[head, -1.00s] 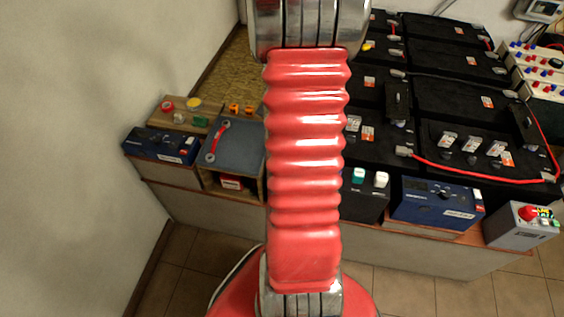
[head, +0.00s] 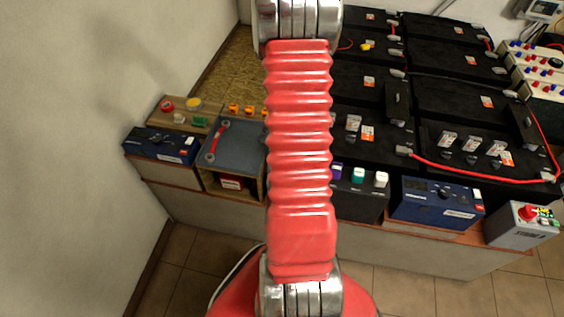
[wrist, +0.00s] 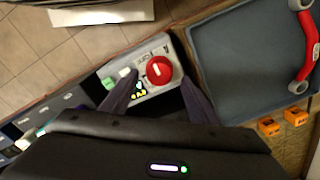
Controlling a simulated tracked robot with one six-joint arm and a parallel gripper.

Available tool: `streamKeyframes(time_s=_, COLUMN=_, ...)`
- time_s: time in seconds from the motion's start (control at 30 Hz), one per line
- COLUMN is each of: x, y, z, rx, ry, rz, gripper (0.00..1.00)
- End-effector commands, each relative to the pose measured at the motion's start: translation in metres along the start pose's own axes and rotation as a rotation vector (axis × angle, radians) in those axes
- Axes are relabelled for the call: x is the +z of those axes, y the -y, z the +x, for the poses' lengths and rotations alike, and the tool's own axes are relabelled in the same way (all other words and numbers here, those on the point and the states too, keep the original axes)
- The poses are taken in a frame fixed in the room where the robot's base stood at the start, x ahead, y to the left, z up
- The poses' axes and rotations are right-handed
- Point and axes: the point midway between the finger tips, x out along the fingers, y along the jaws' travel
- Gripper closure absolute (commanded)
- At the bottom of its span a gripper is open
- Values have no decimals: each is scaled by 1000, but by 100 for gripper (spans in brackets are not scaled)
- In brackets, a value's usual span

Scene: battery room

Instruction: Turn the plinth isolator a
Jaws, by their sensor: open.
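In the wrist view, a red round knob (wrist: 158,70) with a pale mark across its face sits on a light grey box (wrist: 145,83). Beside it are a green piece, small yellow and dark labels, and lettering that seems to include an A. My gripper (wrist: 157,78) is open, with one dark finger on each side of the knob. I cannot tell whether the fingers touch it. In the head view this box and my gripper are hidden, and my red arm covers the middle. Another grey box (head: 520,224) with a red knob (head: 528,212) stands at far right.
A grey-blue tray (wrist: 245,50) with a red handle (wrist: 308,45) lies right of the box in the wrist view. Two orange blocks (wrist: 269,126) are near it. Black batteries (head: 460,98) with a red cable (head: 470,173) fill the bench's right. Tiled floor is open in front.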

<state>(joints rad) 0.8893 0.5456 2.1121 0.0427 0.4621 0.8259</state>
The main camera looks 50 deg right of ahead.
Motion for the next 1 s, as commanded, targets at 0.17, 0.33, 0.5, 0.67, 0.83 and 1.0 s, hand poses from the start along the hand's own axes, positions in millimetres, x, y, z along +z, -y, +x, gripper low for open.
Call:
streamKeyframes(time_s=0.17, x=0, y=0, z=20, rx=2, ry=1, rz=0, gripper=45)
streamKeyframes(time_s=0.33, x=0, y=0, z=30, rx=0, ry=0, rz=0, gripper=45)
streamKeyframes(time_s=0.5, x=0, y=0, z=32, rx=0, ry=0, rz=0, gripper=45)
streamKeyframes(time_s=0.67, x=0, y=0, z=32, rx=0, ry=0, rz=0, gripper=45)
streamKeyframes(time_s=0.83, x=0, y=0, z=32, rx=0, ry=0, rz=0, gripper=57)
streamKeyframes(time_s=1.0, x=0, y=0, z=32, rx=0, ry=0, rz=0, gripper=69)
